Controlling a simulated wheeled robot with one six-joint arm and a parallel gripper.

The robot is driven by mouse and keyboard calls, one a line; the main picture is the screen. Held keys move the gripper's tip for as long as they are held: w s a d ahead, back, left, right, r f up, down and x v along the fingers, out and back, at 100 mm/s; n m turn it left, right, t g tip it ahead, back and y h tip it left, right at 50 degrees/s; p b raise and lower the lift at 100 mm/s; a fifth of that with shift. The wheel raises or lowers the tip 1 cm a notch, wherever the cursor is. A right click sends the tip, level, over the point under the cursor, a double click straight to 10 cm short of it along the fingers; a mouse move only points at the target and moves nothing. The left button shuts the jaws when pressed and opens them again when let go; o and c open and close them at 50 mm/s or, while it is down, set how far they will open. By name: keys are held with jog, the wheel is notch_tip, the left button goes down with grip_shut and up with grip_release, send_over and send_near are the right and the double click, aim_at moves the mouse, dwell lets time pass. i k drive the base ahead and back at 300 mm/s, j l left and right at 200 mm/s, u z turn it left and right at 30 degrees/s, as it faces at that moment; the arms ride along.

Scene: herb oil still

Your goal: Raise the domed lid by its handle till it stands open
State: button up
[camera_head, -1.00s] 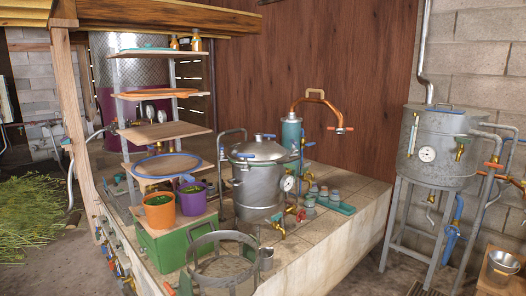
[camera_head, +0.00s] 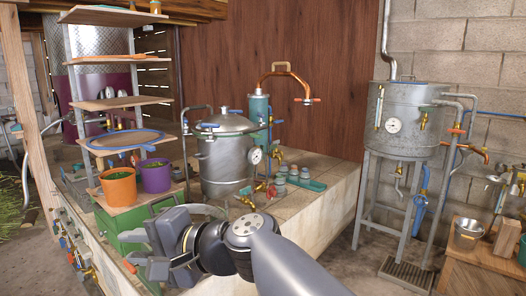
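The domed lid (camera_head: 226,122) is grey metal and sits closed on the steel pot (camera_head: 226,168) on the tiled bench. A knob tops the dome. A blue handle (camera_head: 208,126) lies at the lid's front left edge. My gripper (camera_head: 140,247) is at the lower left in front of the bench, below and to the left of the pot. It is apart from the lid, with its fingers spread and nothing seen between them. My arm hides part of the bench front and most of the ring stand before the pot.
Orange (camera_head: 119,188) and purple (camera_head: 156,177) pots stand left of the steel pot, beneath a rack of shelves (camera_head: 110,103). A copper pipe (camera_head: 287,78) arches behind it. A gauge (camera_head: 256,155) and valves project at its right. A metal tank (camera_head: 397,115) stands farther right.

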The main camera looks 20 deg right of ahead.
aim_at(231, 124)
jog(key=i+l, duration=0.1)
jog(key=l, duration=0.4)
jog(key=i+l, duration=0.1)
jog(key=l, duration=0.4)
jog(key=i+l, duration=0.15)
jog(key=l, duration=0.35)
jog(key=i+l, duration=0.1)
jog(key=l, duration=0.4)
jog(key=i+l, duration=0.3)
jog(key=i, duration=0.15)
jog(key=i+l, duration=0.3)
jog(key=i, duration=0.2)
jog(key=i+l, duration=0.3)
jog(key=i, duration=0.15)
jog(key=i+j, duration=0.15)
jog(key=i, duration=0.3)
jog(key=z, duration=0.05)
